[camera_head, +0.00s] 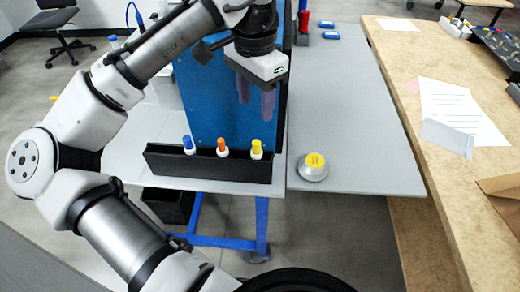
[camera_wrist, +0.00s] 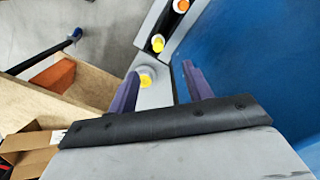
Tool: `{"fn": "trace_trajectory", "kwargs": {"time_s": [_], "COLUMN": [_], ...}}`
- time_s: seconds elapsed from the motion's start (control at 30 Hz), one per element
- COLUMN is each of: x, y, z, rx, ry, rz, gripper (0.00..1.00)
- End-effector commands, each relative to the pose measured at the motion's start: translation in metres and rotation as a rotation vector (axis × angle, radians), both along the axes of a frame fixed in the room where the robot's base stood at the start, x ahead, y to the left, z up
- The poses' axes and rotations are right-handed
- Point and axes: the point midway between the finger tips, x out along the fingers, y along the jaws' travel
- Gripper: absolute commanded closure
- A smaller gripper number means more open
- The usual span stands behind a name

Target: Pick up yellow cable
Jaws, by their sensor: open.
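The yellow cable (camera_head: 256,149) shows as a yellow-capped white plug at the right end of a black holder on the grey table. In the wrist view its yellow end (camera_wrist: 158,43) lies beyond my fingertips, and the rest of it is hidden in the holder. My gripper (camera_head: 256,104) hangs above and behind the holder, in front of the blue panel, with its purple fingers apart and empty. The wrist view also shows the spread fingers (camera_wrist: 160,72), apart from the cable.
The black holder (camera_head: 205,173) also carries an orange plug (camera_head: 221,147) and a blue plug (camera_head: 188,145). A silver knob with a yellow top (camera_head: 313,166) stands right of it. The blue panel (camera_head: 205,95) rises close behind. The grey table (camera_head: 345,110) is mostly clear at right.

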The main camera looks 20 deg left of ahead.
Motion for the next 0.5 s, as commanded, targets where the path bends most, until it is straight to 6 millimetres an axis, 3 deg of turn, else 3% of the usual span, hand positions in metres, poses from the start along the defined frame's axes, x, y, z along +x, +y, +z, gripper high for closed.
{"fn": "trace_trajectory", "kwargs": {"time_s": [0.3, 0.5], "x": [0.000, 0.000], "y": [-0.001, -0.001], "z": [-0.059, -0.074], "rx": [0.000, -0.001], "ry": [-0.001, -0.003], "rz": [0.000, -0.001], "gripper": [0.50, 0.50]}}
